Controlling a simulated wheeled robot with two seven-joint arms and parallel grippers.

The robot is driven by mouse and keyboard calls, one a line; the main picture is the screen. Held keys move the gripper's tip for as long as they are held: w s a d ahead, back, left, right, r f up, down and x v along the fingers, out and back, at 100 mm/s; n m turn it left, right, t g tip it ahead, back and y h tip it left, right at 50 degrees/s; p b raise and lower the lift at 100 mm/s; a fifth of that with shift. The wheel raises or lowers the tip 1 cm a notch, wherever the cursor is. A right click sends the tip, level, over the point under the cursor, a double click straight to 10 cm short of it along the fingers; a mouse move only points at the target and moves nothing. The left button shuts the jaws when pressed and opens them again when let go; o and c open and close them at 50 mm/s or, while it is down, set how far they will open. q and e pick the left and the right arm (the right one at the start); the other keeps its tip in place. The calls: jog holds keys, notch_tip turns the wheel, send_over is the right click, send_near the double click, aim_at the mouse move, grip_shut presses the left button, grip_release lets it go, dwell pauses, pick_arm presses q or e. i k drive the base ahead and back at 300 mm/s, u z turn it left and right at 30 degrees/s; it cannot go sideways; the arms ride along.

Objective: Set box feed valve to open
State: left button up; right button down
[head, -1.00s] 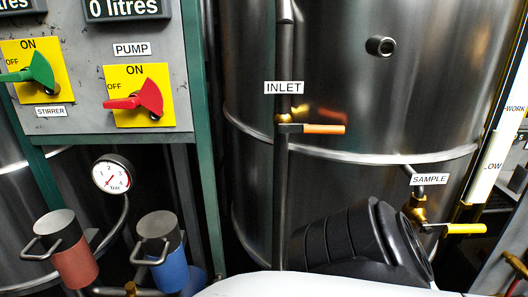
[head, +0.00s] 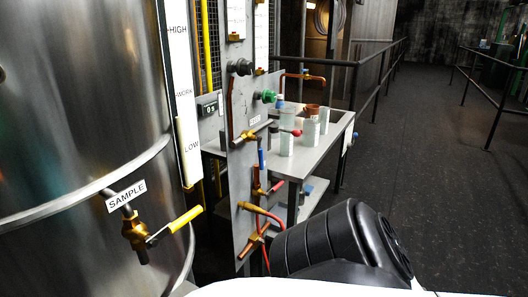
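No valve in the head view carries a label I can read as box feed. A grey upright panel (head: 240,175) in the middle, seen at a steep angle, holds several brass valves and copper pipes. A blue lever (head: 261,158) hangs downward on it. A smaller red lever (head: 278,186) sits lower. The panel's small label (head: 255,120) is too small to read. Neither of my grippers is in view; a black rounded part of my body covers the bottom centre.
A steel tank (head: 70,110) fills the left, with a SAMPLE valve (head: 136,232) and yellow lever (head: 186,219). Behind the panel stands a grey table (head: 310,155) with pale bottles (head: 287,140). Dark floor (head: 425,150) lies open at right, bordered by black railings (head: 380,70).

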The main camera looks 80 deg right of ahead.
aim_at(258, 139)
jog(key=z, duration=3.25)
jog(key=i, duration=1.45)
jog(key=u, duration=0.85)
